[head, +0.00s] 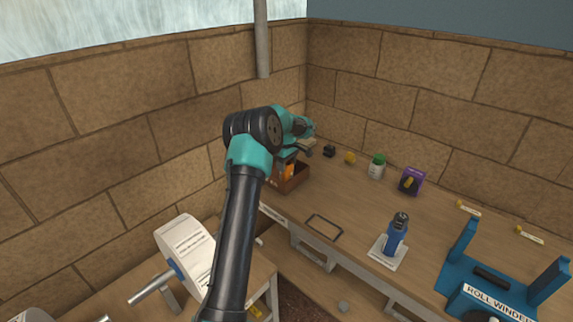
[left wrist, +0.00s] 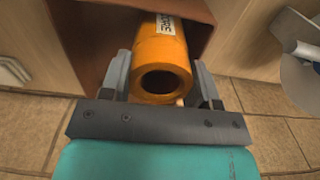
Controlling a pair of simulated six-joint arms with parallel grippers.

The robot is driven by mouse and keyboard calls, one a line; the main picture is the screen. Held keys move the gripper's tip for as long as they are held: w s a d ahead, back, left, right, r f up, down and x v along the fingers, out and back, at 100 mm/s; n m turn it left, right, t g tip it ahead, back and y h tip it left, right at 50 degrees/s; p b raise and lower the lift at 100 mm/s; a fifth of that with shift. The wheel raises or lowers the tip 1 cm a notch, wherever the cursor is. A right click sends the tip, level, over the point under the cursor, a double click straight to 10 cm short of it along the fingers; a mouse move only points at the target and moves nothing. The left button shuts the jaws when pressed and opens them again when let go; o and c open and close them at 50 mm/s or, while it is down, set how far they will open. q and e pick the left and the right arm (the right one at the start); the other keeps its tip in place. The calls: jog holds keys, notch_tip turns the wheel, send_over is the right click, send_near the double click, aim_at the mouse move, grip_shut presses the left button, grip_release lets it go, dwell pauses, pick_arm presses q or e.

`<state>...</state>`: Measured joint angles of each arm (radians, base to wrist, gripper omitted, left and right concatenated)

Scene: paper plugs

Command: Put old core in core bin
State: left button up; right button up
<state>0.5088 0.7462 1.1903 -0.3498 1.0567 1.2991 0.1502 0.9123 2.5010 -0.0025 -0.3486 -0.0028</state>
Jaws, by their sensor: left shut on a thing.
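The old core is an orange hollow tube (left wrist: 160,42) with a white printed label. My left gripper (left wrist: 161,80) is shut on it, one finger on each side. In the head view the core (head: 289,171) shows as a small orange patch under my left gripper (head: 287,160). The core bin appears to be the brown open box (head: 298,181) at the far left of the bench. The core is at the box's opening; I cannot tell how deep it sits or whether it touches the walls. My right gripper is not in view.
A white paper roll (head: 183,241) is at the lower left. On the bench are a black rectangular outline (head: 324,227), a blue bottle (head: 395,237), a purple box (head: 411,181), a green-topped pot (head: 377,167) and the blue roll winder (head: 488,278).

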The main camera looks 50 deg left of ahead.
pick_arm(q)
jog(key=o, duration=1.2)
jog(key=shift+r, duration=0.1)
notch_tip(320, 180, up, 12)
jog(key=shift+r, duration=0.1)
